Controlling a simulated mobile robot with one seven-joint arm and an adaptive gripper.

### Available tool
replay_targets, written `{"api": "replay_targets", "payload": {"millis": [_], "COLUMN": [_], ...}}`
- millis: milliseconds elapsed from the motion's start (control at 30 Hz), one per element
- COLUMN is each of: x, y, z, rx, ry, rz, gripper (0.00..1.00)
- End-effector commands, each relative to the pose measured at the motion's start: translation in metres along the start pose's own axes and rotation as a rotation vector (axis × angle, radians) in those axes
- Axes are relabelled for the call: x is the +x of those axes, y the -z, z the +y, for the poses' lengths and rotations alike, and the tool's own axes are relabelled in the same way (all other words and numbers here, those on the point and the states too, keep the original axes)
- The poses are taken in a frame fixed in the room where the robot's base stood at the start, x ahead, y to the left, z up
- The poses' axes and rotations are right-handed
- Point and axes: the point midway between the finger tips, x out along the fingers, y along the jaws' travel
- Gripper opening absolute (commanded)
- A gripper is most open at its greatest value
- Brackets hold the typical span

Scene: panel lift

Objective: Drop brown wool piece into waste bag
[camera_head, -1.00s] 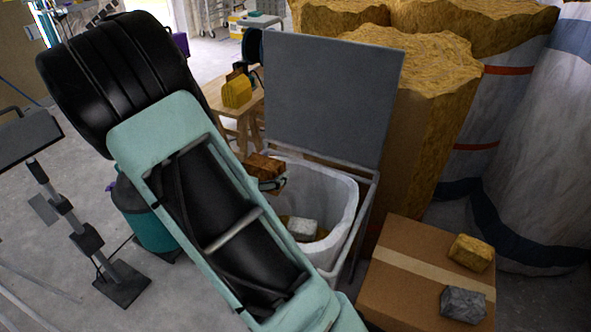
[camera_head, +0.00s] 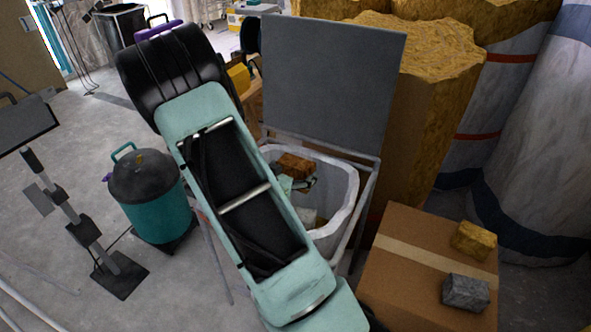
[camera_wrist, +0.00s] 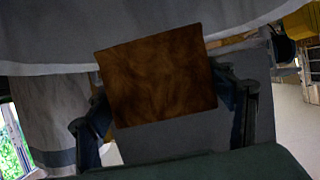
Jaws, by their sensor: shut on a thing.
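The brown wool piece (camera_head: 295,164) is a small block, held in my gripper (camera_head: 299,183) over the opening of the white waste bag (camera_head: 343,200). In the wrist view the brown wool piece (camera_wrist: 158,76) fills the middle, with a dark finger of my gripper (camera_wrist: 165,105) at each side. The bag hangs in a metal frame with a grey lid (camera_head: 328,85) standing up behind it. A pale grey piece (camera_head: 304,215) lies inside the bag, partly hidden by my arm.
A cardboard box (camera_head: 400,290) at the right carries a yellow wool piece (camera_head: 473,240) and a grey piece (camera_head: 466,292). Tall yellow wool stacks (camera_head: 440,80) stand behind the bag. A teal canister (camera_head: 152,210) stands on the floor at the left.

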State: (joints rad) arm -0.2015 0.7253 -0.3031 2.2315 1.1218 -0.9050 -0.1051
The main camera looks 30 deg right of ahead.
Motion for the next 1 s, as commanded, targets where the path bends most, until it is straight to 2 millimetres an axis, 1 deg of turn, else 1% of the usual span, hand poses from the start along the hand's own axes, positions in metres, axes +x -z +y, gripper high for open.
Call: {"api": "replay_targets", "payload": {"millis": [33,100,433,467,633,900,1000], "x": [0.0041,0.0057,0.0062,0.0062,0.0062,0.0059,0.0016], "y": [-0.0095,-0.0135,-0.0147,-0.0148,-0.0148,-0.0149,-0.0148], "z": [0.0000,-0.0001,-0.0002,-0.0002,-0.0002,-0.0002,-0.0010], "rx": [0.000,0.001,0.001,0.001,0.001,0.000,0.000], "ry": [0.000,0.000,0.000,0.000,0.000,0.000,0.002], "rz": [0.000,0.001,0.001,0.001,0.000,0.000,0.000], "gripper": [0.61,0.61,0.61,0.76,0.95,0.96,0.96]}}
